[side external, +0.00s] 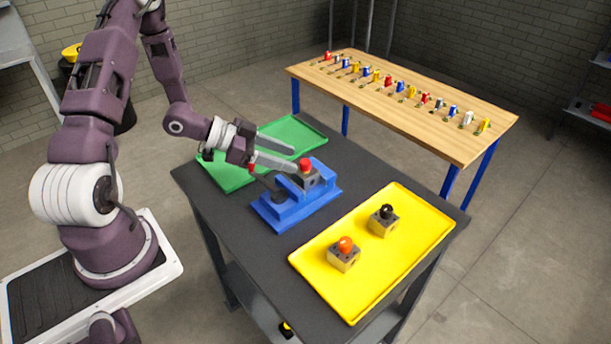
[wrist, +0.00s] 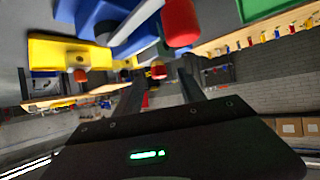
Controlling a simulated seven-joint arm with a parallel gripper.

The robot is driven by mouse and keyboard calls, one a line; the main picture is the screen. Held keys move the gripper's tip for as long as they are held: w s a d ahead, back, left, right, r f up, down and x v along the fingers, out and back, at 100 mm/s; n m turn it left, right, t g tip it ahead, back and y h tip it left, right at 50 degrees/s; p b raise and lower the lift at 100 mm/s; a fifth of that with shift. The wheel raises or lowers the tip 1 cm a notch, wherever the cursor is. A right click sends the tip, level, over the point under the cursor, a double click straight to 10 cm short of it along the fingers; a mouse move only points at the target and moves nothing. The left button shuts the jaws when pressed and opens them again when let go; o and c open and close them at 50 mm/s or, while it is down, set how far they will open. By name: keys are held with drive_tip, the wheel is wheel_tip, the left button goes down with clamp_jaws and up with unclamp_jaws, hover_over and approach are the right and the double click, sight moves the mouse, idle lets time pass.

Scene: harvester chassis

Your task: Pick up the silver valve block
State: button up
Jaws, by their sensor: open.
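A silver-grey valve block (side external: 308,180) with a red knob (side external: 305,165) sits in a blue fixture (side external: 282,209) on the dark table. In the wrist view the red knob (wrist: 181,22) appears large at the top and the blue fixture (wrist: 97,18) is to its left. My gripper (side external: 294,158) is open, its two pale fingers reaching in from the left, with the tips at or very near the knob. I cannot tell whether they touch it. Nothing is seen held.
A yellow tray (side external: 330,282) at the front right holds two brassy-looking blocks, one with an orange knob (side external: 345,244), one with a black knob (side external: 386,211). A green tray (side external: 222,177) behind my gripper looks empty. A wooden bench (side external: 425,128) with several coloured parts stands behind.

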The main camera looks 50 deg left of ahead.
sight(300, 171)
drive_tip(key=x, duration=0.4)
drive_tip(key=shift+d, duration=0.15)
clamp_jaws()
drive_tip(key=shift+r, duration=0.1)
idle(1.0)
